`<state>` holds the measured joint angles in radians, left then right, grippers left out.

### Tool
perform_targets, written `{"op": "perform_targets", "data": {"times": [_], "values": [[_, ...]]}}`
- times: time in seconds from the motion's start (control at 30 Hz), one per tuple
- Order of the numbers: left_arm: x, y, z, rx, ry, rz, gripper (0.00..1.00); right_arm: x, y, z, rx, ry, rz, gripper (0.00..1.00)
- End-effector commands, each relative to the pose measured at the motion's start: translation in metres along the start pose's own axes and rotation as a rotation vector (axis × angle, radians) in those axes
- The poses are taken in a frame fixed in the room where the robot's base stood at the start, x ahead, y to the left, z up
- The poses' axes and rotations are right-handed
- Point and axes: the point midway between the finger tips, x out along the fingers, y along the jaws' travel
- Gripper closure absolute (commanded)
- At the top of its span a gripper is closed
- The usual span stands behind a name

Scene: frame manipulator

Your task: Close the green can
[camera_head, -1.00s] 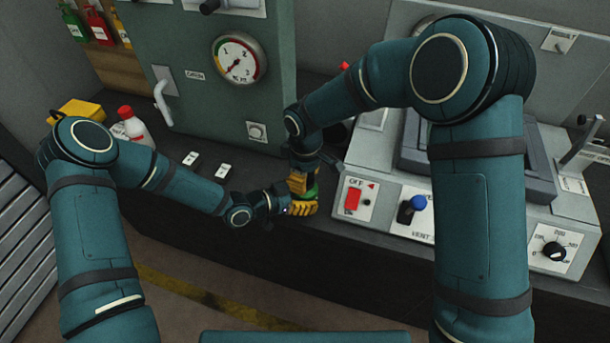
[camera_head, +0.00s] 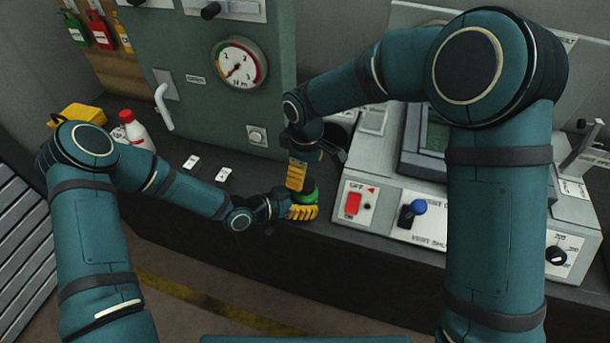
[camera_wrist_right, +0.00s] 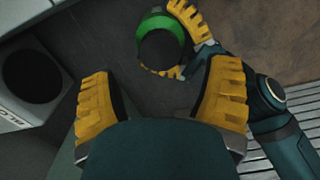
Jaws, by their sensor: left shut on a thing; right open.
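The green can (camera_head: 311,195) is at the front of the dark counter, left of the grey control panel. My left gripper (camera_head: 302,211) is shut on it from the left. In the right wrist view the can (camera_wrist_right: 160,18) shows a green rim around a dark round middle; I cannot tell whether that is an opening or a dark cover. The left gripper's yellow fingers sit on either side of it. My right gripper (camera_head: 296,177) is above the can. Its fingers (camera_wrist_right: 161,75) are spread and empty, with the can beyond their tips.
The control panel (camera_head: 385,210) with a red switch (camera_head: 353,203) and blue-knobbed lever (camera_head: 418,206) stands close right. A white bottle with a red cap (camera_head: 137,130) and a yellow box (camera_head: 78,114) are at the left. Two small white plates (camera_head: 223,174) lie on the counter.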

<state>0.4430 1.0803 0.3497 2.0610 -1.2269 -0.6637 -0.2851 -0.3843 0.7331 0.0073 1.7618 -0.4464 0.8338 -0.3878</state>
Motion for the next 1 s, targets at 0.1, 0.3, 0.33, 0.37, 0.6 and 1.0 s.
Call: {"op": "perform_targets", "data": {"times": [0.1,0.3,0.33,0.37,0.6,1.0], "values": [[0.0,0.0,0.0,0.0,0.001,0.0,1.0,0.001,0.0,0.0,0.0,-0.001,-0.001,0.22],[0.0,0.0,0.0,0.0,0.001,-0.001,1.0,0.0,0.0,0.0,-0.021,-0.002,-0.001,0.22],[0.0,-0.001,0.0,0.0,0.001,-0.001,1.0,0.0,0.0,0.0,-0.037,-0.002,0.0,0.22],[0.0,-0.001,0.0,0.0,0.001,-0.001,1.0,0.0,0.0,0.0,-0.055,-0.003,-0.001,0.22],[0.0,-0.001,0.0,0.0,0.001,-0.001,1.0,-0.006,-0.001,0.001,-0.361,-0.009,-0.003,0.22],[0.0,-0.001,0.0,0.0,0.001,-0.001,1.0,-0.022,-0.001,0.001,-0.99,-0.007,-0.007,0.22]]}}
